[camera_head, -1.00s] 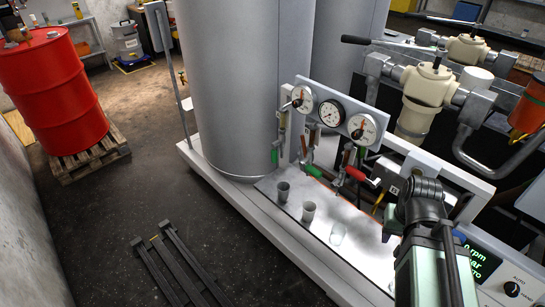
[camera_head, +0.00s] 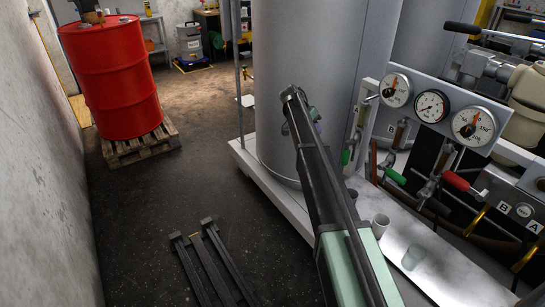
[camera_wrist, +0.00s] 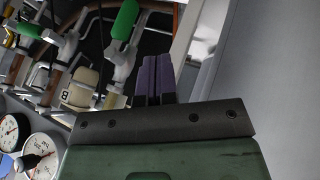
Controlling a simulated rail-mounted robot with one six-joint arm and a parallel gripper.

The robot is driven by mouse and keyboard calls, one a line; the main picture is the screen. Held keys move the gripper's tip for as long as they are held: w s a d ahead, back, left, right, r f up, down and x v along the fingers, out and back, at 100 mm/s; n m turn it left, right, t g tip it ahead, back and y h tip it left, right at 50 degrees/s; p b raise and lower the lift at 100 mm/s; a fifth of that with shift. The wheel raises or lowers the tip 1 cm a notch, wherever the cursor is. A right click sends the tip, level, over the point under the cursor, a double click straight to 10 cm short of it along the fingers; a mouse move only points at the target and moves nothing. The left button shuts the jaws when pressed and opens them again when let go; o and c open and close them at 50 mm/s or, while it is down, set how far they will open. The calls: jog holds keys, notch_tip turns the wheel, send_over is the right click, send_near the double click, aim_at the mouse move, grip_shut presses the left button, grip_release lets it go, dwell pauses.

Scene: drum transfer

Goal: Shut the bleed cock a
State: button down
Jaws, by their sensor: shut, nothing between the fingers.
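Several small cocks sit on pipes below the gauge panel (camera_head: 433,107) in the head view. One has a red handle (camera_head: 457,181), pointing up-left from its valve. Others have a green handle (camera_head: 396,177) and a second green handle (camera_head: 346,157). A tag lettered A (camera_head: 533,225) and one lettered B (camera_head: 503,207) sit at lower right. My gripper (camera_head: 315,113) is mostly hidden behind my arm, in front of the grey tank. In the wrist view my gripper's purple fingers (camera_wrist: 155,78) are together and empty, below a green handle (camera_wrist: 125,20).
A tall grey tank (camera_head: 285,60) stands left of the panel. A red drum (camera_head: 108,75) is on a pallet at left. Dark floor lies between.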

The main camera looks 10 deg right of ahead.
aim_at(346, 153)
jog(key=s+d+f+b, duration=0.5)
jog(key=d+f+b, duration=0.2)
jog(key=d, duration=0.1)
jog(key=shift+f, duration=0.25)
